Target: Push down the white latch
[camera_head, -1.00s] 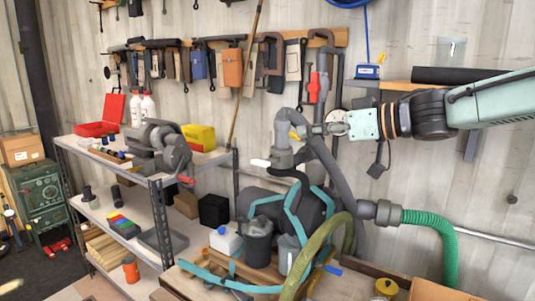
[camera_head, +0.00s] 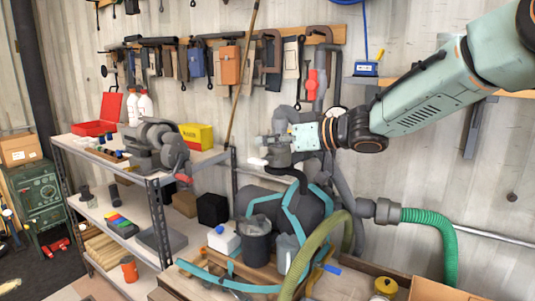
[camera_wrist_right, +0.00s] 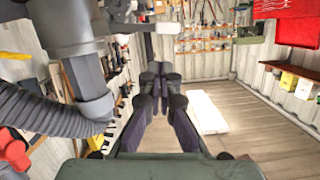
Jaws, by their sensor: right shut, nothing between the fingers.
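The white latch (camera_head: 257,161) is a short white-tipped lever sticking out to the left from grey pipework above a dark tank. It points roughly level. In the right wrist view the white tip (camera_wrist_right: 169,28) shows above the fingertips, on a grey bar. My right gripper (camera_head: 267,141) is just above the latch in the head view, its fingers pointing left. In the wrist view the fingers (camera_wrist_right: 158,72) are together and empty. A gap shows between them and the latch there. I cannot tell the exact depth between them. My left gripper is not in view.
Grey pipes (camera_wrist_right: 85,65) stand close on the left of the wrist view. The dark tank (camera_head: 290,205) with teal straps sits below the latch. A green hose (camera_head: 440,225) runs to the right. A metal shelf (camera_head: 150,172) stands left, with open space between it and the latch.

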